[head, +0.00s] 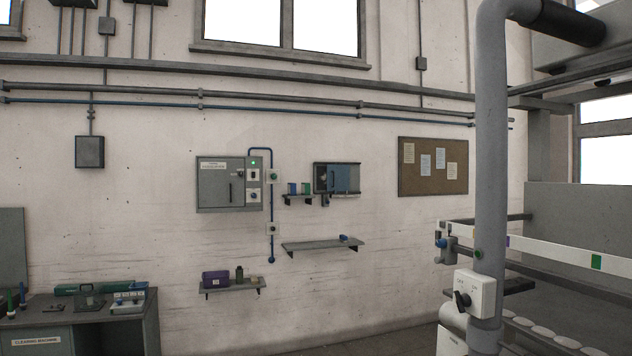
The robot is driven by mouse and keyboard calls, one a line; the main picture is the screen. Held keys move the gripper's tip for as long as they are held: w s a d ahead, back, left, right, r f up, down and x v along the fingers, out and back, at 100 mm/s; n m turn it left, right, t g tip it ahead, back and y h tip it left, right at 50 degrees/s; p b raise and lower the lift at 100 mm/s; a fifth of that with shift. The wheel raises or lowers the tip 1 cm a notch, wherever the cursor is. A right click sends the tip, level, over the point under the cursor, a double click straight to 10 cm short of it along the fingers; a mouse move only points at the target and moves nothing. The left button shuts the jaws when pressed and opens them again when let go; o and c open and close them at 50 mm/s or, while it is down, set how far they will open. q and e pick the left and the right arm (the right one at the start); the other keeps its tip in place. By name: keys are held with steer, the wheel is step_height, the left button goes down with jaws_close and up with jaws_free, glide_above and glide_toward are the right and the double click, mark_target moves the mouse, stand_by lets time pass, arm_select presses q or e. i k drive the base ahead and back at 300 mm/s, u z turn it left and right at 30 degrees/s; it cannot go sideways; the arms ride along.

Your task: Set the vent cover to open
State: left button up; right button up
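No part is plainly marked as the vent cover, and I cannot tell which one it is. A small wall unit (337,178) has a dark frame and a blue-grey panel with a handle-like bar over part of its front. Whether that panel is a vent cover, or open or shut, is too small to tell. A grey wall cabinet (213,187) to its left has a label, a dark vertical handle, a green light and small switches. Neither of my grippers is in view.
Wall shelves (322,247) hold small items. A workbench (60,322) with a cleaning machine label stands at lower left. A thick grey pipe (491,150) with a white rotary switch box (480,292) rises at right, before machine rails. The floor is mostly out of view.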

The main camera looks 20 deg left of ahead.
mark_target(337, 175)
steer(key=u, duration=0.6)
steer(key=i, duration=4.95)
steer(key=z, duration=0.9)
steer(key=i, duration=2.95)
steer(key=u, duration=0.25)
